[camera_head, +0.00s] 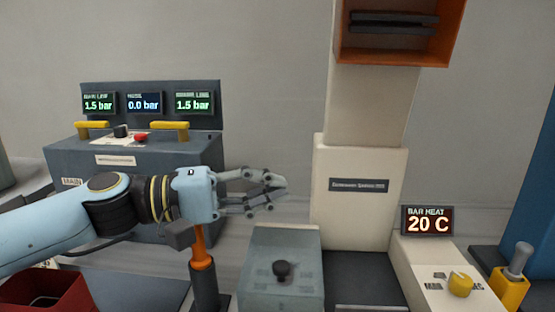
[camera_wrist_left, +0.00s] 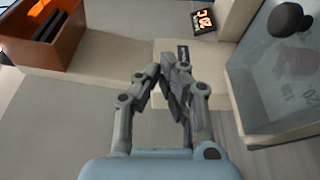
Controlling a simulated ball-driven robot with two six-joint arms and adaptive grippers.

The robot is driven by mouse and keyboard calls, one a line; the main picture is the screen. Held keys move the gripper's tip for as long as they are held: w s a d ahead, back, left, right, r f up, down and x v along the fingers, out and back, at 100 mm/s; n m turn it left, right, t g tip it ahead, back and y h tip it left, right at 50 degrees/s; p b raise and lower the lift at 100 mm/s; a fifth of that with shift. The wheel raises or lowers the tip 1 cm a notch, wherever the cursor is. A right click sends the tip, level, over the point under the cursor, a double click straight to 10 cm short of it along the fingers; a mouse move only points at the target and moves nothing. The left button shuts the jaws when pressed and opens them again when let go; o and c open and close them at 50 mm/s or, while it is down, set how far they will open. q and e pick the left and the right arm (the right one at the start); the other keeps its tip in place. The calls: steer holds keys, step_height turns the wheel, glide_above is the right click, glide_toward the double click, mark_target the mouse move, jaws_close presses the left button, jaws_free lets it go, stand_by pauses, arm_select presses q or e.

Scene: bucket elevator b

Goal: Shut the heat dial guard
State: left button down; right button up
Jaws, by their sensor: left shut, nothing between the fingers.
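The yellow heat dial (camera_head: 460,285) sits bare on a cream panel at the lower right of the head view, below the display reading "BAR HEAT 20 C" (camera_head: 427,221). A grey, see-through cover (camera_head: 262,292) with a black knob (camera_head: 282,269) stands at the lower middle. I cannot tell whether it is the guard. A see-through panel (camera_wrist_left: 265,75) with a black knob (camera_wrist_left: 288,19) shows at the right of the left wrist view, with markings behind it. My left gripper (camera_head: 283,184) is shut and empty, above and behind the cover, apart from it. My right gripper is out of view.
A cream column (camera_head: 360,215) stands behind, with an orange open box (camera_head: 457,45) above it. A yellow-based lever (camera_head: 510,285) is at far right. An orange-topped post (camera_head: 200,245) stands below my left wrist. A grey console (camera_head: 190,158) with yellow handles is at left.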

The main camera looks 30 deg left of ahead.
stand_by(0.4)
arm_select(q)
step_height(320, 180, up, 10)
stand_by(0.6)
